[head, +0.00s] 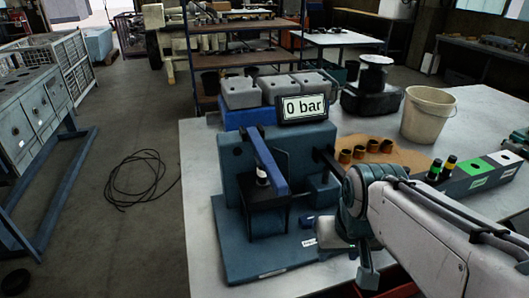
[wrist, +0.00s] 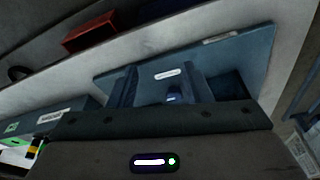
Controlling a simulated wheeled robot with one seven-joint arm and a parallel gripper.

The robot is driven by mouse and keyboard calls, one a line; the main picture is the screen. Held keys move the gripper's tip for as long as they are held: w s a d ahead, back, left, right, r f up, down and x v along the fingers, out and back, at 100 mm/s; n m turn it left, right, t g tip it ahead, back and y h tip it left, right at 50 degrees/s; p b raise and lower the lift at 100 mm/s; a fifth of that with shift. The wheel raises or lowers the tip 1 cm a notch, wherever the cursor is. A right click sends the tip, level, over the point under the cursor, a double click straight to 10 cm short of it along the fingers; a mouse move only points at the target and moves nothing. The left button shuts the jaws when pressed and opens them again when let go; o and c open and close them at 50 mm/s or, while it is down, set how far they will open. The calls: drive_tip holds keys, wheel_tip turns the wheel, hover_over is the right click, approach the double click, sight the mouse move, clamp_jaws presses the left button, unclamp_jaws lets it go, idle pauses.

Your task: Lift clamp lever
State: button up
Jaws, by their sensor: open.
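A blue clamp lever (head: 268,162) slopes down toward the viewer on a dark blue-grey test fixture (head: 230,160) on the table. A small white-and-dark part (head: 262,176) stands below the lever, above a black block.
Several dark-and-tan cups (head: 359,152) stand on a brown mat right of the fixture. A beige bucket (head: 427,114) and grey bins (head: 240,92) stand farther back. A red tray (head: 395,290) shows at the front edge.

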drive_tip(key=n+g+p, duration=0.1)
drive_tip(key=n+p, duration=0.1)
approach(276, 174)
drive_tip(key=s+d+f, duration=0.3)
drive_tip(key=d+f, duration=0.4)
drive_tip(key=w+a+r+n+g+p, duration=0.1)
drive_tip(key=w+a+r, duration=0.1)
drive_tip(key=a+r, duration=0.3)
drive_tip(key=w+a+r+g, duration=0.1)
drive_tip(key=w+a+r, duration=0.15)
drive_tip(key=r, duration=0.45)
drive_tip(key=f, duration=1.4)
drive_tip(key=shift+d, duration=0.25)
clamp_jaws()
drive_tip(key=shift+r, duration=0.15)
